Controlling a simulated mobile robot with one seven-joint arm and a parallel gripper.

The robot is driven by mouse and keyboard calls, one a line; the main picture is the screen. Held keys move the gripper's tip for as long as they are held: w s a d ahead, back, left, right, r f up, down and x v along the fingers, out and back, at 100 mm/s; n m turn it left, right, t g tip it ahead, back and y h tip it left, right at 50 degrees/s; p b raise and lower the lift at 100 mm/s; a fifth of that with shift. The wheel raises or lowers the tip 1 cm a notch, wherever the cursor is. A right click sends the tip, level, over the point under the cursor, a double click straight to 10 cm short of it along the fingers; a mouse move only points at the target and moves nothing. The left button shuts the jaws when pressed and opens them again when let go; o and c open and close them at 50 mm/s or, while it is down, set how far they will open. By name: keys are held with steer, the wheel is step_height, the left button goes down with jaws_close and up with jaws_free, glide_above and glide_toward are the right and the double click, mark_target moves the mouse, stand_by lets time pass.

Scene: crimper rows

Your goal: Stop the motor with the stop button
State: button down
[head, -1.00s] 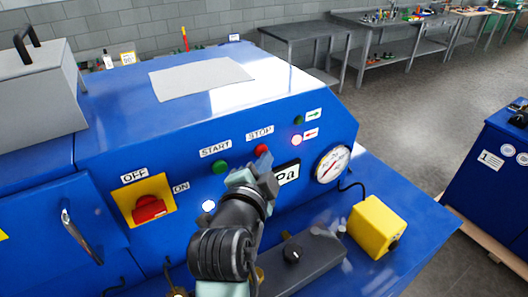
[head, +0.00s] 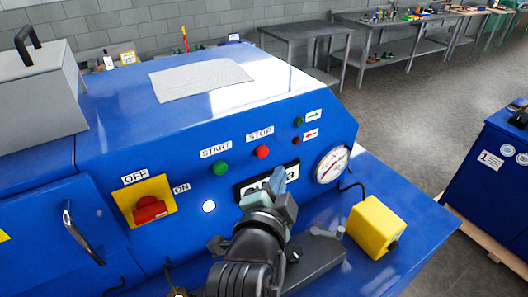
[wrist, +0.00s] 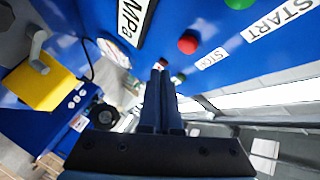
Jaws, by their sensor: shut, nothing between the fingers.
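The red stop button (head: 262,152) is on the sloped blue panel under the STOP label (head: 260,134). It also shows in the wrist view (wrist: 188,43), beside its label. The green start button (head: 220,168) is to its left under START. My gripper (head: 280,174) is shut and empty, in front of the panel below and right of the stop button, apart from it. In the wrist view my closed fingers (wrist: 159,72) point toward the panel, with the red button ahead and to the right. The lamp by the red arrow (head: 297,140) is dark.
A yellow switch plate (head: 145,200) with a red knob is at the panel's left. A round gauge (head: 332,164) and a yellow box (head: 375,227) are to the right. My gripper partly hides the MPa display (head: 254,187). A white lamp (head: 208,206) glows.

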steer(key=shift+s+d, duration=0.55)
steer(key=shift+s, duration=0.25)
step_height(320, 180, up, 21)
steer(key=s+n+t+b, duration=0.3)
steer(key=n+t, duration=0.3)
steer(key=t, duration=0.1)
steer(key=s+r+n+t+y, duration=0.2)
steer(key=s+r+n+t, duration=0.3)
steer(key=r, duration=0.9)
steer(key=s+n, duration=0.2)
steer(key=s, duration=0.2)
steer(key=shift+s+b, duration=0.2)
steer(key=shift+b, duration=0.2)
steer(key=shift+a, duration=0.1)
